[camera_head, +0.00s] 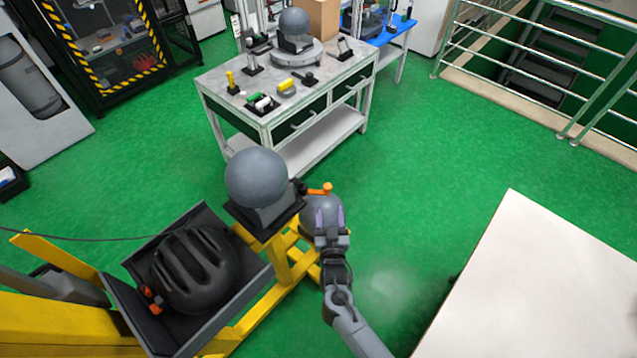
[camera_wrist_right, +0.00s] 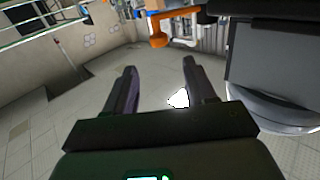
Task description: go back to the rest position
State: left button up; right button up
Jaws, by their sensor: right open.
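My right gripper (camera_head: 329,217) is open and empty, with its two purple-lined fingers apart. It is in front of a grey rounded part of the yellow drop tower (camera_head: 283,262), just below an orange lever (camera_head: 322,190). I cannot tell whether it touches either. In the right wrist view, the gripper's fingers (camera_wrist_right: 160,85) are spread with nothing between them, and the orange lever (camera_wrist_right: 160,38) shows beyond. My left gripper is not in view.
A grey ball headform (camera_head: 256,177) sits left of my right gripper. A black helmet (camera_head: 187,270) lies in a grey bin (camera_head: 124,303). A workbench (camera_head: 228,85) with tools stands behind. A white table (camera_head: 540,285) is at right; green floor (camera_head: 430,165) between is clear.

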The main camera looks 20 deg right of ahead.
jog(key=shift+s+f, duration=0.1)
jog(key=s+d+f+n+g+y, duration=0.1)
jog(key=s+d+f, duration=0.15)
jog(key=s, duration=0.35)
jog(key=s+d+f+n+g+y, duration=0.1)
jog(key=s+d+f, duration=0.15)
jog(key=s, duration=0.35)
jog(key=s+a+r+n+g+y, duration=0.2)
jog(key=s+r+g, duration=0.35)
jog(key=s, duration=0.45)
jog(key=s+a+r+n+g+y, duration=0.25)
jog(key=s+r+g, duration=0.3)
jog(key=s, duration=0.45)
notch_tip(320, 180, up, 24)
jog(key=p, duration=2.5)
jog(key=shift+w+a+r, duration=0.15)
jog(key=shift+w+a, duration=0.05)
jog(key=shift+w, duration=0.15)
jog(key=shift+m, duration=0.25)
